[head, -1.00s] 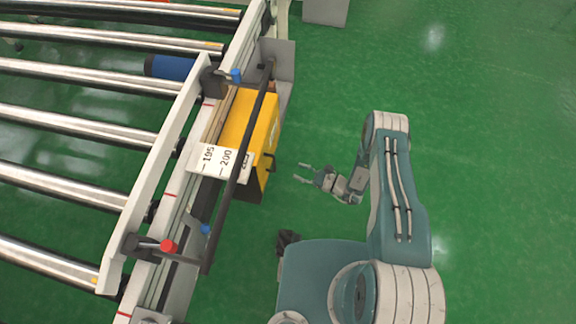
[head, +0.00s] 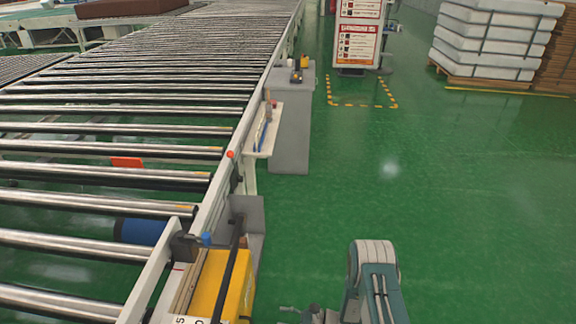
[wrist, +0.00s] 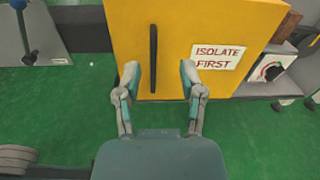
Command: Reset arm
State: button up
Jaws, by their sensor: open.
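Beyond the fingers is a yellow box (wrist: 215,20) with a dark vertical handle (wrist: 153,58) and an "ISOLATE FIRST" label (wrist: 216,57). The handle appears between the fingers in the picture, and I see no finger touching it.
A roller conveyor (head: 130,150) fills the left of the head view. A grey cabinet (head: 292,130) stands beside it. A sign board (head: 357,35) and stacked white mattresses (head: 495,40) stand at the back. The green floor (head: 470,200) on the right is clear.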

jog(key=s+d+r+n+g+h, duration=0.1)
jog(key=d+r+n+g+h, duration=0.35)
jog(key=r, duration=1.05)
jog(key=s+a+r+n+g+h, duration=0.15)
jog(key=r+n, duration=0.55)
jog(key=r, duration=0.7)
jog(key=s+d+r+n+t+h, duration=0.3)
jog(key=s+d+r+t+h, duration=0.1)
jog(key=s+r, duration=0.4)
jog(key=s+d+r+n+t+h, duration=0.4)
jog(key=s+d+r+h, duration=0.3)
jog(key=r, duration=0.4)
jog(key=s+d+t, duration=0.1)
jog(key=d, duration=0.1)
jog(key=shift+s+d+r, duration=0.2)
jog(key=shift+s+d, duration=0.1)
jog(key=shift+s, duration=0.1)
